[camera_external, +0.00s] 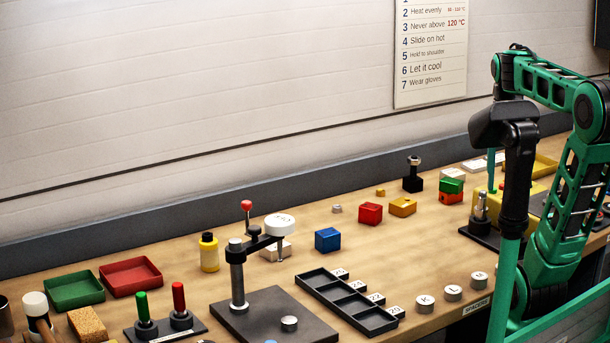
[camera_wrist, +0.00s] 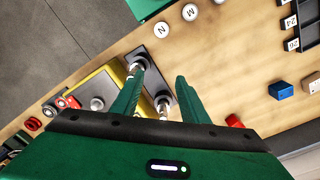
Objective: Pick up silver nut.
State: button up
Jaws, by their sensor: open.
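A small silver-grey piece (camera_external: 337,208), which may be the silver nut, lies on the bench behind the red block in the external view. A silver nut-like top (camera_external: 414,160) also sits on a black block (camera_external: 413,184) further right. I cannot tell which is the task's nut. In the wrist view my gripper (camera_wrist: 158,82) is open, its green fingers apart over a dark plate with silver posts (camera_wrist: 163,104). Nothing is clearly held between the fingers. In the external view my arm's black wrist hides part of the plate and the yellow fixture.
Red (camera_external: 370,214), yellow (camera_external: 402,206) and blue (camera_external: 327,239) blocks stand mid-bench. A black slotted tray (camera_external: 345,302) and a post stand (camera_external: 238,285) are nearer the left. Lettered silver discs (camera_external: 453,293) line the front edge.

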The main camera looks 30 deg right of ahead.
jog(key=w+a+r+m, duration=0.1)
jog(key=w+a+m, duration=0.1)
jog(key=w, duration=0.8)
jog(key=w+a+r+m, duration=0.1)
jog(key=w+a, duration=0.1)
jog(key=w, duration=0.8)
jog(key=m+y, duration=0.5)
jog(key=m, duration=0.2)
send_over(337, 206)
jog(key=d, duration=0.3)
jog(key=f, duration=1.4)
jog(key=shift+w+a+f, duration=0.15)
jog(key=shift+w, duration=0.05)
jog(key=shift+d+x, duration=0.2)
jog(key=shift+x, duration=1.3)
jog(key=shift+d+x, duration=0.15)
jog(key=shift+x, duration=1.3)
jog(key=shift+s+f, duration=0.1)
jog(key=shift+s, duration=0.05)
grip_shut()
